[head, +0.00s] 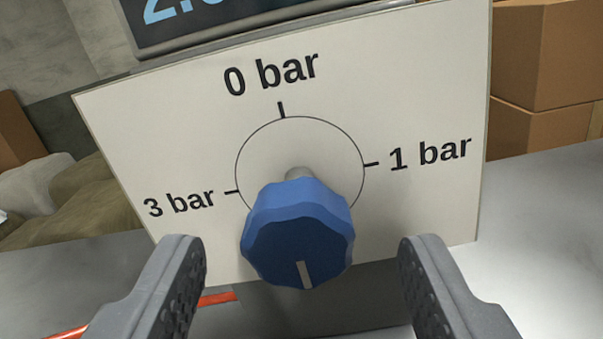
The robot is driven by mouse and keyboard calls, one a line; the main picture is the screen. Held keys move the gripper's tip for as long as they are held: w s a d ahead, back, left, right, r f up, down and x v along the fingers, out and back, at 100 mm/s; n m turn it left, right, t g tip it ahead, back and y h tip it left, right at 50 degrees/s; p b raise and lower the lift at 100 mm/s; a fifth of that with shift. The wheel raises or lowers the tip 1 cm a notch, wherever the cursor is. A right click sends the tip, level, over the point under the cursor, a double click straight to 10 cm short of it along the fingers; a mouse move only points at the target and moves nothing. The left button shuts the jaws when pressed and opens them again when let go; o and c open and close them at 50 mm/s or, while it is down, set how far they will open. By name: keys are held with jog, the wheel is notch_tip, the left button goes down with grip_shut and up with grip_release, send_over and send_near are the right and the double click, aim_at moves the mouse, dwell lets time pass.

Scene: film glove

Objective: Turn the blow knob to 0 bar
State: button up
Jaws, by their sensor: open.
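The blue blow knob (297,235) sticks out from a white dial panel (420,215) in the head view. Its white pointer mark is at the bottom of its face, pointing down, away from the 0 bar mark (281,110) at the top of the dial circle. The 1 bar label is on the right and the 3 bar label on the left; the lower part of the dial is hidden behind the knob. My gripper (302,265) is open, with one finger on each side of the knob and a clear gap on both sides.
A dark display (220,20) with blue digits, partly cut off, sits above the panel. Brown cardboard boxes (545,60) stand behind at the right. Pale and brown sacks (60,190) lie behind at the left. A grey surface (545,220) extends on the right.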

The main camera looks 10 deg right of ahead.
aim_at(297, 255)
jog(key=x, duration=0.2)
jog(key=shift+w+f, duration=0.1)
jog(key=shift+w, duration=0.2)
jog(key=shift+w+d, duration=0.15)
jog(key=shift+w, duration=0.4)
jog(key=c, duration=1)
